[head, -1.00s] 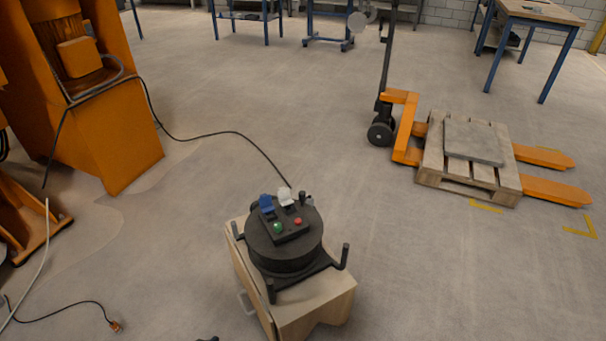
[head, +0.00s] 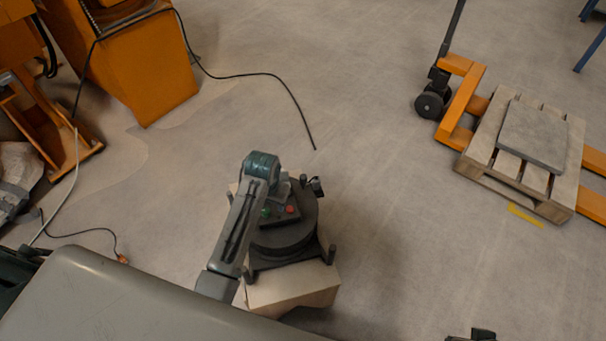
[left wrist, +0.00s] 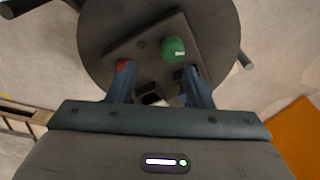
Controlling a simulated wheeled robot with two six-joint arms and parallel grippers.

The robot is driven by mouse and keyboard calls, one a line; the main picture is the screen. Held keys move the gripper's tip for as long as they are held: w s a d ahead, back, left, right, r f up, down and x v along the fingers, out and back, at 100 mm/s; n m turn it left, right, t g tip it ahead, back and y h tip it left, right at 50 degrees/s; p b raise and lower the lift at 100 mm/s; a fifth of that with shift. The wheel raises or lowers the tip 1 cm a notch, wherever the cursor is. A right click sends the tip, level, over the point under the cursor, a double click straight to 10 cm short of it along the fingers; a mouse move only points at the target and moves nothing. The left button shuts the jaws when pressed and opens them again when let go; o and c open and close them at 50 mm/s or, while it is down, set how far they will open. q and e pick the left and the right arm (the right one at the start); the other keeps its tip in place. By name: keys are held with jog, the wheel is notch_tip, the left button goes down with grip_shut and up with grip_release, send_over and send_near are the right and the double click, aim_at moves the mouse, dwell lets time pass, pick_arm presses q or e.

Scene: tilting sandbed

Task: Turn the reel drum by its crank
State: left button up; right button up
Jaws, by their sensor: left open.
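The black reel drum (head: 285,238) sits in a dark frame with upright posts on a pale wooden box (head: 295,290). Its top plate carries a green button (head: 266,212) and a red button (head: 291,209). A small dark knob (head: 317,186) shows at its far right edge; I cannot tell whether it is the crank. My left gripper (head: 290,188) is open above the far part of the drum top, partly hidden by my arm. In the left wrist view its two fingers (left wrist: 157,80) point at the top plate, with the green button (left wrist: 174,50) close by. Contact is unclear.
A black cable (head: 270,75) runs from an orange machine (head: 145,80) and ends beyond the drum. An orange pallet truck (head: 462,95) with a wooden pallet (head: 485,178) and grey slab (head: 533,138) stands right. Open floor surrounds the box. A dark part shows at the bottom right edge.

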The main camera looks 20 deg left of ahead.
pick_arm(q)
jog(key=g, duration=0.2)
send_near(303, 176)
jog(key=shift+s+a+m, duration=0.2)
jog(key=shift+s+m, duration=0.2)
jog(key=shift+w+d, duration=0.1)
jog(key=shift+w, duration=0.1)
notch_tip(303, 176, down, 9)
jog(key=shift+f+b, duration=0.2)
jog(key=shift+b, duration=0.7)
jog(key=shift+f, duration=0.55)
pick_arm(e)
jog(key=shift+w+a+f+t+y, duration=0.4)
jog(key=shift+w+a+f+t, duration=0.15)
jog(key=shift+a+f+t, duration=0.2)
pick_arm(q)
grip_shut()
